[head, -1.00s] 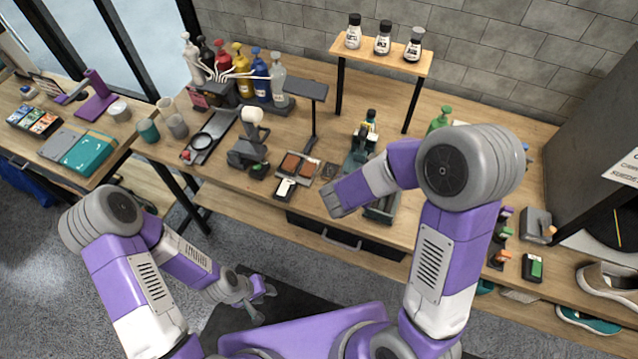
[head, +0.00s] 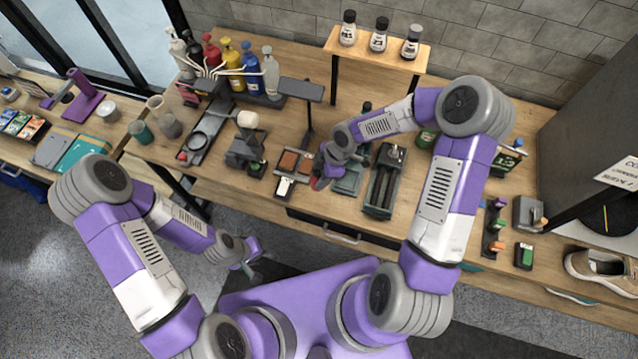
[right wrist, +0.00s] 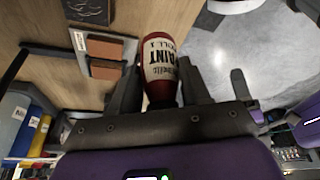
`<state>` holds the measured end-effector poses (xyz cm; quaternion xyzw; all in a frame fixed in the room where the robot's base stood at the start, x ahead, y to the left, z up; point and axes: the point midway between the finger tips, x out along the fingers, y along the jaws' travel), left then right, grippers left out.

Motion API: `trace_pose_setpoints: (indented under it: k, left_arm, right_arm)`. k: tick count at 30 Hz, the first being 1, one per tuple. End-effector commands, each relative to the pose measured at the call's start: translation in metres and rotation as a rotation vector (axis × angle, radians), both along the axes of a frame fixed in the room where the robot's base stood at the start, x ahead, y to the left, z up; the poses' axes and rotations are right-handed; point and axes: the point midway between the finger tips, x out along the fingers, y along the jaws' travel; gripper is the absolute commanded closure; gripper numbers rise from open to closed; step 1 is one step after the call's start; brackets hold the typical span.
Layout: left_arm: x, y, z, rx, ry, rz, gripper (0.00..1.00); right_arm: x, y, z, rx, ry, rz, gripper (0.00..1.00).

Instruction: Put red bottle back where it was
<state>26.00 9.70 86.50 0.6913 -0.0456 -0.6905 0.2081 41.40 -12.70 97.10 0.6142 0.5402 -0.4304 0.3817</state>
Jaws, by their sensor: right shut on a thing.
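My right gripper (head: 324,174) is shut on a small red paint bottle (head: 317,184) above the front of the workbench. In the right wrist view the bottle (right wrist: 160,62) has a white label reading PAINT and stands between the two fingers of the gripper (right wrist: 160,90). In the head view most of it is hidden by the gripper. A different red pump bottle (head: 211,52) stands in the back row of pump bottles. My left gripper (head: 250,262) is low in front of the bench, away from the bottles; its jaw opening is too small to judge.
A raised wooden shelf (head: 400,55) holds three dark-capped bottles (head: 379,36). A dark long tray (head: 383,180) and a card with brown pads (head: 293,163) lie near the gripper. A lamp-like stand (head: 301,92) rises behind it.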

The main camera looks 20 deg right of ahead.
Motion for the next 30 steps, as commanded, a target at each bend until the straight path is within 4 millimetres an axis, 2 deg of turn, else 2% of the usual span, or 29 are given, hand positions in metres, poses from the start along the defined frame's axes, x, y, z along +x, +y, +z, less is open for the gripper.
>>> trace_pose_setpoints:
  k: [1,3,8,15,21,22,27,30]
  left_arm:
    - [0.0,0.0,-0.002,0.0,0.001,0.0,0.62]
    - [0.0,0.0,-0.002,0.0,0.001,0.0,0.62]
    - [0.0,0.0,-0.003,0.0,0.0,0.0,0.62]
    - [0.0,0.0,-0.005,0.0,0.0,0.0,0.62]
    - [0.0,0.0,-0.004,0.0,0.0,0.0,0.62]
    - [0.0,0.0,-0.004,0.0,0.0,0.0,0.62]
    - [0.0,0.0,-0.004,0.0,0.0,0.0,0.62]
    - [0.0,0.0,-0.004,0.0,0.0,0.0,0.62]
  right_arm:
    - [0.0,0.001,-0.011,0.0,0.002,0.002,0.86]
    - [0.0,0.001,-0.02,0.0,0.001,0.001,0.86]
    - [0.001,0.0,-0.031,-0.001,-0.002,0.002,0.86]
    - [0.0,0.0,-0.063,-0.002,0.001,0.002,0.86]
    - [0.001,0.0,-0.065,-0.002,-0.004,0.002,0.86]
    - [0.0,-0.001,-0.065,-0.003,-0.002,0.002,0.52]
    - [0.0,-0.001,-0.065,-0.003,-0.002,0.002,0.28]
    - [0.0,-0.001,-0.065,-0.003,-0.002,0.002,0.28]
